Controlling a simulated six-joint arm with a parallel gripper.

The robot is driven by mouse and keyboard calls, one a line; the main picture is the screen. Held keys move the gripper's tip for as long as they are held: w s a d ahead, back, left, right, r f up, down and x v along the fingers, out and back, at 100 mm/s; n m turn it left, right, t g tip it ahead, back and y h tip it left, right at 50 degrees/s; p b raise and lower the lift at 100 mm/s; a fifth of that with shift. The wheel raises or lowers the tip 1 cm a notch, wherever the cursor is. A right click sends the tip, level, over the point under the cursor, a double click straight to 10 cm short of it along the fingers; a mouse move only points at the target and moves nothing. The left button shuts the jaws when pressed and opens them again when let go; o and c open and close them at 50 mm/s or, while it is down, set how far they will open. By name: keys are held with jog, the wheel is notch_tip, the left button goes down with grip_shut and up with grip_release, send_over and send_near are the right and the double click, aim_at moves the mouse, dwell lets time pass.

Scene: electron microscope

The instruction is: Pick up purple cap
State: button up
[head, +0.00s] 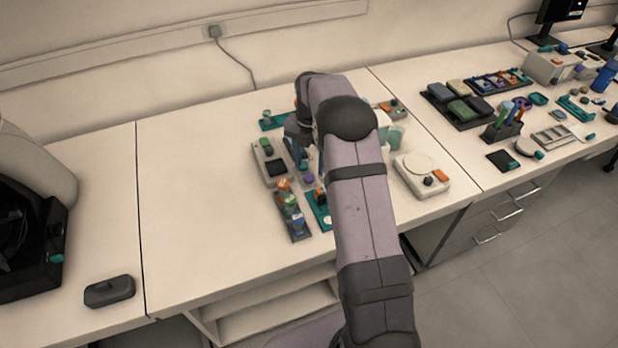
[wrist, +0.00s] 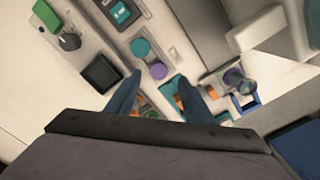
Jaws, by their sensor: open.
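In the head view the purple cap (head: 309,179) shows just below my gripper (head: 302,158). In the wrist view my gripper (wrist: 160,82) is open, with its two blue-grey fingers apart and nothing visible between them at the tips. The cap appears just beyond the gap between the fingertips. I cannot tell the height of the fingers above it.
A grey device with a dark screen (head: 275,168) stands left of the cap. A dark rack with colored caps (head: 294,215) is in front. A white scale-like device (head: 421,175) stands to the right, partly beside my arm. The left bench is mostly clear.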

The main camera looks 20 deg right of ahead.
aim_at(309, 177)
jog(key=shift+a+f+p, duration=0.15)
jog(key=shift+f+p, duration=0.55)
jog(key=shift+f, duration=1.6)
jog(key=c, duration=1.1)
